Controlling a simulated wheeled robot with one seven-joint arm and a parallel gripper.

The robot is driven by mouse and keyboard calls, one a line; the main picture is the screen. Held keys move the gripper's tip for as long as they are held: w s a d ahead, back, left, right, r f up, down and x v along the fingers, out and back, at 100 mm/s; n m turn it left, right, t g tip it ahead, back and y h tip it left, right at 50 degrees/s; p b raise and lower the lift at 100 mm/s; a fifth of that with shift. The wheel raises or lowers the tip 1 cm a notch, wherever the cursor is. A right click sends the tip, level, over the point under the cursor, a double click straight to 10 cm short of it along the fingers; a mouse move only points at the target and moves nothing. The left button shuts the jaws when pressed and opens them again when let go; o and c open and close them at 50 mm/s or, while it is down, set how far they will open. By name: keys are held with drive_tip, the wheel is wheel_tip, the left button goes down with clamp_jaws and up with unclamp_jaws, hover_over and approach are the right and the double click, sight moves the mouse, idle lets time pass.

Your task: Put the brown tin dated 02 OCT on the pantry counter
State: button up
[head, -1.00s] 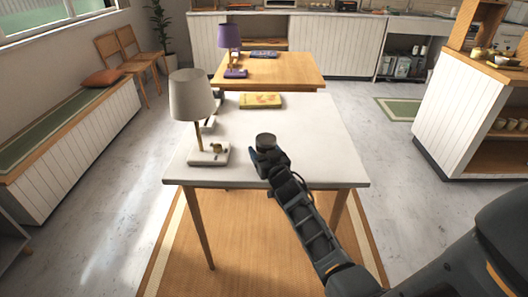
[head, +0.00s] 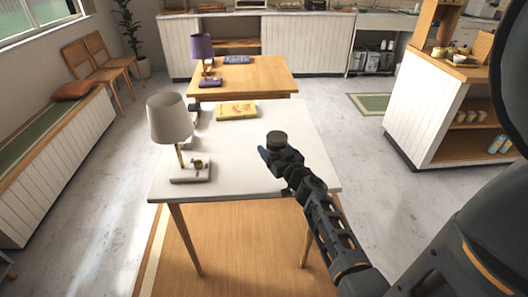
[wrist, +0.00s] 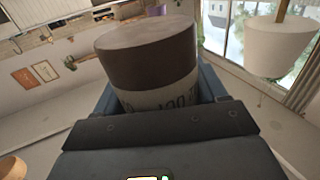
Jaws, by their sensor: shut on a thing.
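A tin with a dark brown upper part and a pale lettered band sits in my gripper; the tin (wrist: 150,60) fills the middle of the wrist view. Only part of the lettering shows, and I cannot read a date. In the head view the tin (head: 276,137) is a small dark round top at the arm's end. My gripper (head: 268,156) is shut on it, over the right part of the white table. Which counter is the pantry one is not marked; a long white-panelled counter (head: 300,47) runs along the back wall.
The white table (head: 250,178) carries a cream lamp (head: 168,118) and a yellow book (head: 236,111). Behind it a wooden table (head: 260,72) holds a purple lamp (head: 203,47). A white shelf unit (head: 425,110) stands at right.

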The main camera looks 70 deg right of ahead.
drive_tip(key=shift+s+d+r, duration=0.1)
drive_tip(key=shift+s+r, duration=0.2)
drive_tip(key=shift+s, duration=0.15)
drive_tip(key=w+a+f+n+t+y, duration=0.1)
drive_tip(key=w+a+n+t+y, duration=0.15)
drive_tip(key=w+a, duration=0.5)
drive_tip(key=w+a+f+n+t+y+b, duration=0.1)
drive_tip(key=w+a+f+n+y, duration=0.3)
drive_tip(key=a, duration=0.7)
drive_tip(key=w+a+r+t+y, duration=0.1)
drive_tip(key=w+a+y, duration=0.1)
drive_tip(key=w+a, duration=0.65)
drive_tip(key=a+n+y, duration=0.3)
drive_tip(key=a+y, duration=0.1)
drive_tip(key=a, duration=1.4)
drive_tip(key=s+f, duration=0.3)
drive_tip(key=f, duration=0.3)
drive_tip(key=shift+s+a+f+t, duration=0.3)
drive_tip(key=shift+s+t, duration=0.05)
drive_tip(key=shift+s, duration=0.05)
drive_tip(key=shift+m, duration=0.25)
